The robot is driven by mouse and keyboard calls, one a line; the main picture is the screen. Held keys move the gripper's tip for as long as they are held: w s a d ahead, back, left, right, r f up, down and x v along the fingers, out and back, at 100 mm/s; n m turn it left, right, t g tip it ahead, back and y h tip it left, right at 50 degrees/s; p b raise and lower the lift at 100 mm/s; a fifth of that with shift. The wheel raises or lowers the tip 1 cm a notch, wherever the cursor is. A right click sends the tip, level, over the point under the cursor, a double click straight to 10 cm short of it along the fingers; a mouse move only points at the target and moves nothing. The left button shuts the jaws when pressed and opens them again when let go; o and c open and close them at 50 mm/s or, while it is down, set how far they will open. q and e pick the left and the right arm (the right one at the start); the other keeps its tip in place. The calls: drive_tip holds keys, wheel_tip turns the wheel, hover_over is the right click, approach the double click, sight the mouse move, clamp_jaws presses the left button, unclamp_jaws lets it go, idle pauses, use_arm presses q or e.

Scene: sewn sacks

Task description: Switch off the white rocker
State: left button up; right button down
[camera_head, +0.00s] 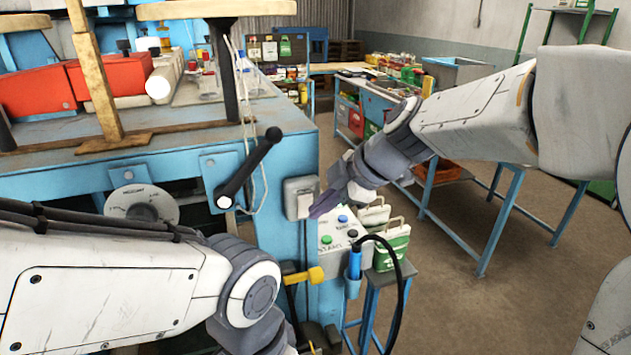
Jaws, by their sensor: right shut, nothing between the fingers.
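The white rocker (305,205) is on a pale grey switch box (299,187) fixed to the front right corner of the blue machine. My right gripper (320,207) comes in from the right, shut and empty. Its dark fingertips are at the right edge of the rocker and partly cover it; I cannot tell whether they touch. The rocker is too small to read its position. My left arm crosses the lower left, and its gripper is not visible.
A control box (338,230) with green, blue and black buttons sits just below the rocker. A black crank handle (250,165) stands out to its left. A yellow lever (303,276) is below. A green and white sack (390,244) rests on a small blue stand to the right.

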use_arm(q)
drive_tip(key=shift+r+p, duration=0.4)
drive_tip(key=shift+r, duration=0.35)
use_arm(e)
drive_tip(key=shift+w+a+r, duration=0.1)
drive_tip(key=shift+w+a, duration=0.05)
drive_tip(key=shift+w, duration=0.35)
drive_tip(key=shift+w+a+r, duration=0.1)
drive_tip(key=shift+w+a, duration=0.05)
drive_tip(key=shift+w, duration=0.3)
drive_tip(key=shift+w+a+r+g+p, duration=0.15)
drive_tip(key=shift+w+r+g+p, duration=0.2)
drive_tip(key=shift+p, duration=0.35)
drive_tip(key=shift+f, duration=0.3)
use_arm(q)
drive_tip(key=shift+r, duration=0.45)
use_arm(e)
drive_tip(key=shift+r, duration=0.15)
